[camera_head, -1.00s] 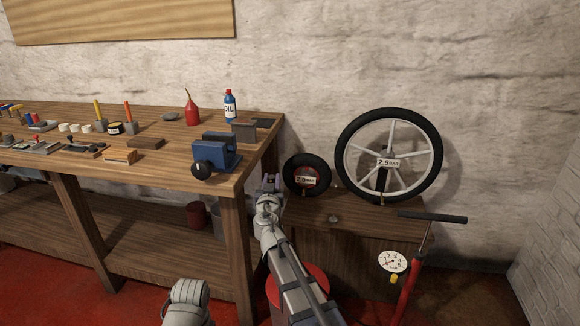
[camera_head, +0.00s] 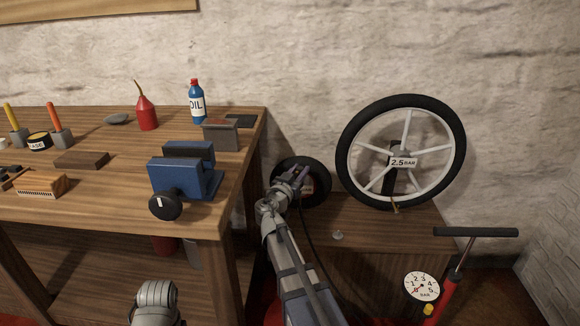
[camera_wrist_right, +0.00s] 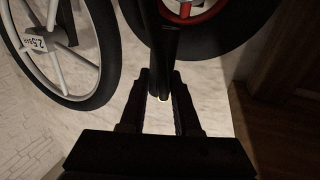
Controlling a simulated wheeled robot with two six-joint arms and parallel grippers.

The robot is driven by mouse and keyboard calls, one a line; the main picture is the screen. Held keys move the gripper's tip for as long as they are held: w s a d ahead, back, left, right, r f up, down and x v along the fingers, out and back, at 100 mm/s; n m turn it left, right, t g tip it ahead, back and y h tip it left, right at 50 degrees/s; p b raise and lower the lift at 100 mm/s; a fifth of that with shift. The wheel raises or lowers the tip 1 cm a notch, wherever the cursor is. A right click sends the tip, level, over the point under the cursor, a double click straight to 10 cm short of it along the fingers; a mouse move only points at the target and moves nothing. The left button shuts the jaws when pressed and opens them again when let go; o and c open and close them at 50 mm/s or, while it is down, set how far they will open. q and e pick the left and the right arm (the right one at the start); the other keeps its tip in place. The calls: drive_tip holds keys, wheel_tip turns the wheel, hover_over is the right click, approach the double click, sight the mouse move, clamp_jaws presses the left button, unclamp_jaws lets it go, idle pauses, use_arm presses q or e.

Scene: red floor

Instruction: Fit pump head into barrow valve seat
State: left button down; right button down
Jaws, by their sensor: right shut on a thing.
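The barrow wheel is the small black tyre (camera_head: 320,170) with a red rim, standing on the low wooden cabinet; my gripper partly covers it. My right gripper (camera_head: 302,176) is in front of its left side. In the right wrist view the gripper (camera_wrist_right: 160,98) is shut on the dark pump head (camera_wrist_right: 165,55), and the barrow tyre (camera_wrist_right: 228,38) is just beyond. A thin dark hose (camera_head: 304,222) hangs from the gripper. I cannot make out the barrow valve seat or whether the pump head touches it. My left gripper is out of view.
The workbench (camera_head: 120,200) with a blue vice (camera_head: 187,174) is close on the left.

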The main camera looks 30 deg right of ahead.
drive_tip(key=shift+w+d+g, duration=0.3)
drive_tip(key=shift+d, duration=0.05)
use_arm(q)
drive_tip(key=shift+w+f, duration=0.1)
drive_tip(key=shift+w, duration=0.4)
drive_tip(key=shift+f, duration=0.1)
use_arm(e)
drive_tip(key=shift+f, duration=0.15)
